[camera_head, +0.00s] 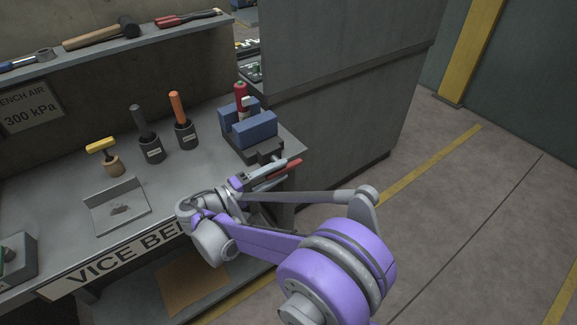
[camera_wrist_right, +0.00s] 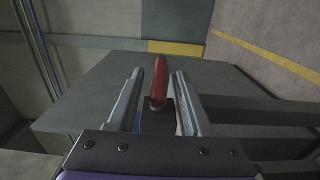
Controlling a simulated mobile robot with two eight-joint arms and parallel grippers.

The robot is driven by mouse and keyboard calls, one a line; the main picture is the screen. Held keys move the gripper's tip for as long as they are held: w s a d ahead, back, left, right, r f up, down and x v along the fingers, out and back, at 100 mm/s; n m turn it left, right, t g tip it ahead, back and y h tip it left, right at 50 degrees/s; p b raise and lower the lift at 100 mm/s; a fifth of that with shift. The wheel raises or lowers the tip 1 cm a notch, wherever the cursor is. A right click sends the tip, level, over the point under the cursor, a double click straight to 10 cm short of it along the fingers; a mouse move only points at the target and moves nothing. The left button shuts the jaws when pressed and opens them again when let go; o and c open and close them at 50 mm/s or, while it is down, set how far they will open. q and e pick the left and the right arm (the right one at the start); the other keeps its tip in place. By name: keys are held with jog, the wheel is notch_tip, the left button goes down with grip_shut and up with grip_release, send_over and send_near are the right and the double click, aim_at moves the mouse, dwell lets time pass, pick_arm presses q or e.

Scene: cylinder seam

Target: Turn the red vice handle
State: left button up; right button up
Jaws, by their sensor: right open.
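The blue-jawed vice (camera_head: 248,129) stands on the right end of the grey bench, with a red-and-white cylinder (camera_head: 241,97) upright between its jaws. The red vice handle (camera_head: 277,175) sticks out at the bench's front right corner. My right gripper (camera_head: 272,171) is at the handle. In the right wrist view the red handle (camera_wrist_right: 159,82) lies between the two open fingers of the gripper (camera_wrist_right: 157,100), with a visible gap on each side. A dark block (camera_wrist_right: 157,117) sits at the handle's near end. My left gripper is in neither view.
On the bench are an orange-handled tool (camera_head: 178,108), a dark-handled tool (camera_head: 142,122), a yellow-topped tool (camera_head: 103,147) and a metal tray (camera_head: 93,219). A shelf (camera_head: 140,45) holds a hammer (camera_head: 104,33). A grey partition (camera_head: 340,100) stands behind the vice. The floor to the right is clear.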

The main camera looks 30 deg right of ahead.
aim_at(267, 179)
jog(key=a, duration=0.6)
jog(key=shift+s+a, duration=0.3)
jog(key=shift+d, duration=0.1)
jog(key=shift+s+d+r+p, duration=0.15)
jog(key=shift+d+r+p, duration=0.05)
jog(key=shift+d+p, duration=0.15)
jog(key=s+d+n+y+p, duration=0.2)
jog(key=s+d+y+p, duration=0.35)
jog(key=s+y, duration=0.3)
jog(key=s+a+m+t+y+p, duration=0.2)
jog(key=s+a+t+y+p, duration=0.2)
jog(key=s, duration=0.7)
jog(key=a+y+p, duration=0.2)
jog(key=a+y, duration=0.2)
jog(key=y, duration=0.1)
jog(key=shift+s+f+m, duration=0.15)
jog(key=shift+f+m, duration=0.05)
jog(key=shift+m, duration=0.2)
